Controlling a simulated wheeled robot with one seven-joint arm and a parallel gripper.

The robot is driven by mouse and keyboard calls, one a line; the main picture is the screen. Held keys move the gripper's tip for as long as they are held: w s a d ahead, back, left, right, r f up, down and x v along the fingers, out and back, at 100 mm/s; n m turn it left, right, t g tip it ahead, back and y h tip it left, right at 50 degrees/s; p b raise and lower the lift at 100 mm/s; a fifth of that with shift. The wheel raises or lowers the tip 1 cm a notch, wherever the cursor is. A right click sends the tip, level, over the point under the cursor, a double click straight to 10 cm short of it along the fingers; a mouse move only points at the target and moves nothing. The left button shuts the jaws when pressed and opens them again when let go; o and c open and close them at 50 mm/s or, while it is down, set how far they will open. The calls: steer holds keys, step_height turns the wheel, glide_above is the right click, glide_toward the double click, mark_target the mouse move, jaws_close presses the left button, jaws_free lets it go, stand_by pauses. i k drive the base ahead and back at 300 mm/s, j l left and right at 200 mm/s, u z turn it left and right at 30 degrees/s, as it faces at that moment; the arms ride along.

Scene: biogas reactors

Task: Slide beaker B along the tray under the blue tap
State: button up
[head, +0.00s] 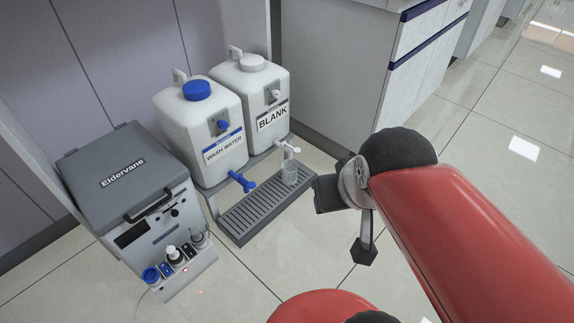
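A small clear beaker (290,174) stands upright at the back right end of the grey slotted tray (247,218), under the white tap (288,149). No letter on it can be read. The blue tap (243,182) is to its left, over the left part of the tray, with no vessel seen under it. My gripper (350,225) hangs from my red arm, right of the beaker and tray and apart from both. It is partly seen side-on, so whether its fingers are apart is unclear. Nothing is seen in it.
A white wash water container (207,135) with a blue cap and a white BLANK container (256,95) stand behind the tray. A grey Eldervane box (125,185) with bottles in front stands at left. Open tiled floor lies in front and right.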

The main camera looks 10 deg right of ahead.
mark_target(289, 167)
steer(key=i+l+z, duration=0.2)
steer(key=i+l, duration=0.2)
steer(key=l, duration=0.25)
steer(key=i+l+z, duration=0.25)
steer(key=i+l, duration=0.2)
steer(key=l, duration=0.15)
